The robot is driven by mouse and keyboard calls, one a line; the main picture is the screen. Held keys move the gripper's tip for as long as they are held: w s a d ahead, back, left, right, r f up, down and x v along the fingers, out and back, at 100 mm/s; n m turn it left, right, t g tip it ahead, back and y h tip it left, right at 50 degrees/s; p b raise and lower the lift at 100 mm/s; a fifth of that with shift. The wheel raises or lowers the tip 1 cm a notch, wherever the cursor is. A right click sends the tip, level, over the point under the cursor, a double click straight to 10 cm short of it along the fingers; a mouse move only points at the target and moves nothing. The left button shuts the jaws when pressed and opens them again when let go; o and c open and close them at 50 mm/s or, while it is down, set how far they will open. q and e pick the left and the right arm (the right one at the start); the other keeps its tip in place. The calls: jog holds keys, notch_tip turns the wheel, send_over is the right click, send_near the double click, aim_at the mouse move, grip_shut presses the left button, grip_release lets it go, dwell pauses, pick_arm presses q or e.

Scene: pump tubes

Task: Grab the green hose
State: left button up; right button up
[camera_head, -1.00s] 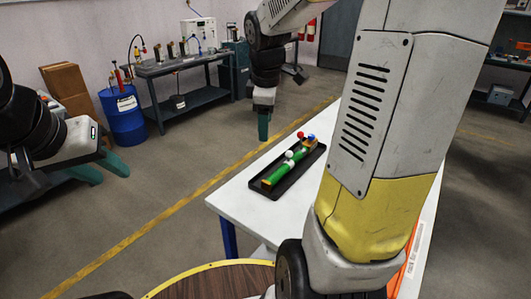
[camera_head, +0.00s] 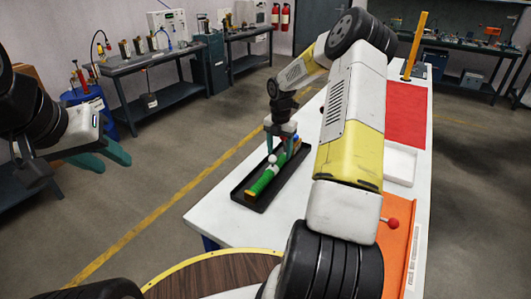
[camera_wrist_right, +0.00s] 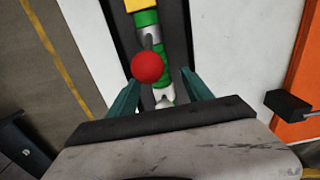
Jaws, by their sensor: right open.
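The green hose (camera_head: 262,183) lies in a black tray (camera_head: 248,205) on the white table. It has white and yellow parts along it, and its far end is partly hidden by my right gripper. My right gripper (camera_head: 280,151) points down over the far part of the tray, its fingers apart. In the right wrist view the hose's green sections (camera_wrist_right: 146,18) run between the two teal fingertips (camera_wrist_right: 160,82), and a red ball (camera_wrist_right: 148,67) sits over the hose. I cannot tell whether the fingers touch it. My left gripper (camera_head: 117,167) is open and empty, away to the left.
The white table (camera_head: 215,215) has bare room left of the tray. My right arm covers part of its middle. A red mat (camera_head: 406,115), a white tray (camera_head: 401,163) and an orange mat (camera_head: 394,240) lie to the right. Workbenches (camera_head: 150,70) stand at the back.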

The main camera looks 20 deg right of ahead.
aim_at(278, 160)
jog(key=f, duration=0.5)
jog(key=shift+a, duration=0.2)
grip_shut()
